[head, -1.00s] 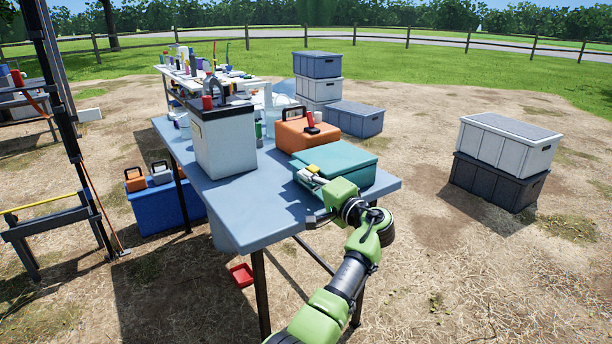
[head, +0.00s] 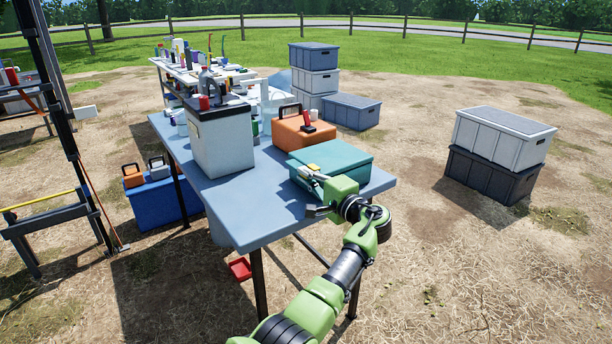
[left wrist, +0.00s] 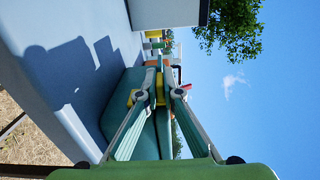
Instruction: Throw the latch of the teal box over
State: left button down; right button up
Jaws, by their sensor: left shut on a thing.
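The teal box (head: 343,159) sits closed near the right end of the blue-grey table (head: 262,213). My left gripper (head: 312,174) is at its near left side. A small yellow piece, apparently the latch (head: 313,167), shows at the fingertips. In the left wrist view the fingers of my left gripper (left wrist: 161,95) close in on the yellow latch (left wrist: 160,88) from both sides, with the teal box (left wrist: 117,103) behind and beside them. The fingers hide part of the latch, so its exact position is hard to tell. My right gripper is not in view.
An orange case (head: 303,133) stands just behind the teal box. A tall white container (head: 222,140) with a dark top stands to the left on the table. The table's front part is clear. Grey storage boxes (head: 499,139) are stacked on the ground at right.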

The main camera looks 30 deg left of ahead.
pick_arm(q)
jog(key=shift+r, duration=0.1)
jog(key=c, duration=2.2)
grip_release()
jog(key=v, duration=1.2)
